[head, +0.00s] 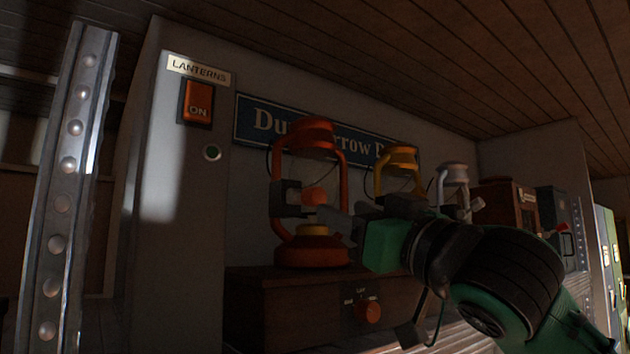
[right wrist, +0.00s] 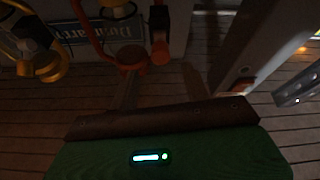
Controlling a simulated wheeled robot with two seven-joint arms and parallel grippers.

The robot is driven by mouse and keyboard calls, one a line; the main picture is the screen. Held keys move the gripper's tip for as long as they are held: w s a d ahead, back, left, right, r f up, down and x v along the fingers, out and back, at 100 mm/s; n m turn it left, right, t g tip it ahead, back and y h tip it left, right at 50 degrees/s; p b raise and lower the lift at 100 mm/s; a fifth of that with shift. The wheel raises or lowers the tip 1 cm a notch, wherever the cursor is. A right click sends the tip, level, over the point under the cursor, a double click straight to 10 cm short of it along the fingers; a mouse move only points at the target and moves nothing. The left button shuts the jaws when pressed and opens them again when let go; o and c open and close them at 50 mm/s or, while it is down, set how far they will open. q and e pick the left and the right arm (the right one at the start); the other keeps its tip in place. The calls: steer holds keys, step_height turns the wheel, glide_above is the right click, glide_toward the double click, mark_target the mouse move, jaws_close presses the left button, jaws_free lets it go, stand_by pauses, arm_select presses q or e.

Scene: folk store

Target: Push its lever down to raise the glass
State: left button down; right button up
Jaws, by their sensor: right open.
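An orange-red lantern (head: 310,253) stands upright on a wooden box. A dark block (head: 288,199) sits on its left frame, with an orange lever knob (head: 316,196) at its right. The lantern also shows in the right wrist view (right wrist: 88,35), where an orange knob (right wrist: 160,52) is near the top. No clear glass can be made out in the dim light. My right gripper (head: 338,220) is open, just right of and slightly below the knob in the head view. I cannot tell whether it touches the lever. My left gripper is not in view.
The wooden box (head: 275,305) has an orange dial (head: 367,311). A yellow lantern (head: 402,157) and a white one (head: 455,172) stand farther right, partly behind my arm. At left, a grey post has an orange ON switch (head: 197,103). A metal upright (head: 65,180) stands farther left.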

mark_target(320, 197)
steer(key=p+x, duration=0.2)
steer(key=x, duration=0.1)
steer(key=p+x, duration=0.2)
steer(key=x, duration=0.2)
steer(key=shift+r, duration=0.25)
steer(key=shift+w+a+r, duration=0.1)
steer(key=shift+w+a, duration=0.4)
steer(key=shift+w, duration=0.05)
